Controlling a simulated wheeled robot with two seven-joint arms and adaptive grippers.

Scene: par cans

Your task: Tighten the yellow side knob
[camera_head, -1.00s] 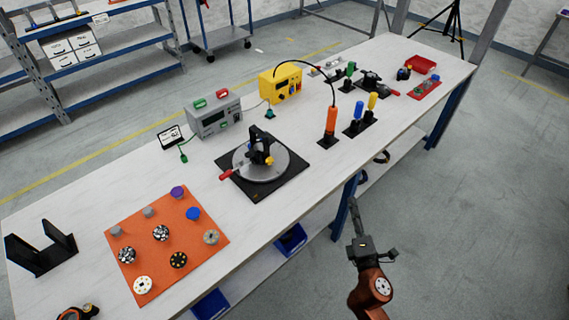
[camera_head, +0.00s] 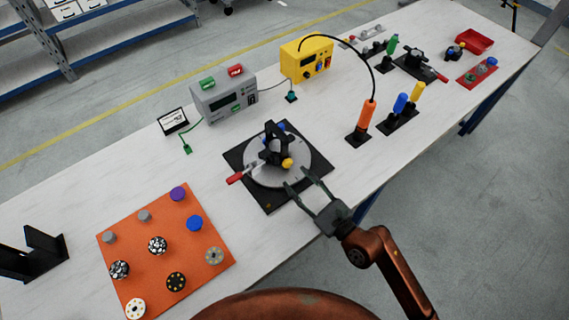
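The yellow side knob (camera_head: 287,163) sits on the near right side of a black clamp fixture (camera_head: 273,145). The fixture stands on a round grey plate (camera_head: 262,175) on a black square base (camera_head: 270,204). A red-handled lever (camera_head: 236,178) sticks out to the left, and blue parts show on the fixture's far side. My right gripper (camera_head: 297,180) is open and empty, with its fingers spread just below and right of the yellow knob, apart from it as far as I can tell. My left gripper is not in view.
An orange mat (camera_head: 220,271) with several knobs and discs lies at the left. A grey power box (camera_head: 224,97) and yellow box (camera_head: 307,62) stand behind. An orange-handled tool (camera_head: 366,115) and blue and yellow drivers (camera_head: 400,104) stand to the right.

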